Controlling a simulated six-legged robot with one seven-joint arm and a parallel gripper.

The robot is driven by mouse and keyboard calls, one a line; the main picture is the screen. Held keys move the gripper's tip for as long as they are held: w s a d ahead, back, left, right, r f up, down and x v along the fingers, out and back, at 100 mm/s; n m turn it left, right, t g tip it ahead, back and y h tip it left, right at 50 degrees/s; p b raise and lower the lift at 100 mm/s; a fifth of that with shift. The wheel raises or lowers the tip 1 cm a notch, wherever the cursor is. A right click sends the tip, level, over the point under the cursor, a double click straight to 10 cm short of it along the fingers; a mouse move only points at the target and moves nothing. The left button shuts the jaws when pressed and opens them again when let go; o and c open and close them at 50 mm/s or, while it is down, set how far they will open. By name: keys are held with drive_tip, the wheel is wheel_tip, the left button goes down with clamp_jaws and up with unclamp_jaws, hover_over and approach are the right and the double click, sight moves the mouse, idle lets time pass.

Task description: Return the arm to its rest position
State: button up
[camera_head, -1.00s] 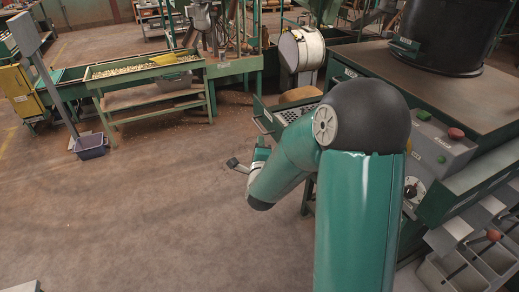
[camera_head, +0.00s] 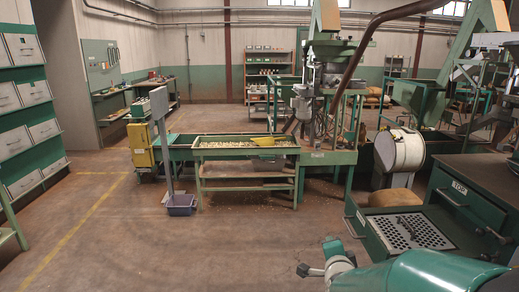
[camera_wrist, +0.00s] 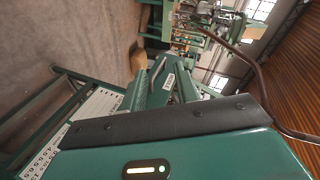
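My arm (camera_head: 420,272) is folded low at the bottom right of the head view, and most of it is outside the picture. In the wrist view, a dark bolted strip and teal housing of mine fill the lower part.
A pulled-out drawer with a perforated plate (camera_head: 412,232) juts from the green cabinet (camera_head: 470,205) at right. The floor (camera_head: 200,250) at centre left is clear.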

drive_tip(key=s+a+r+n+g, duration=0.1)
drive_tip(key=s+r+n+g, duration=0.1)
drive_tip(key=s+n, duration=0.3)
drive_tip(key=s+a+r+n+g+y, duration=0.1)
drive_tip(key=s+n, duration=0.4)
drive_tip(key=s, duration=0.8)
drive_tip(key=s+a+r+n+g+y, duration=0.1)
drive_tip(key=s+a+r+n+g, duration=0.2)
drive_tip(key=s, duration=0.6)
drive_tip(key=r+n+g, duration=0.1)
drive_tip(key=n+g, duration=0.1)
drive_tip(key=n, duration=0.1)
drive_tip(key=shift+s, duration=0.2)
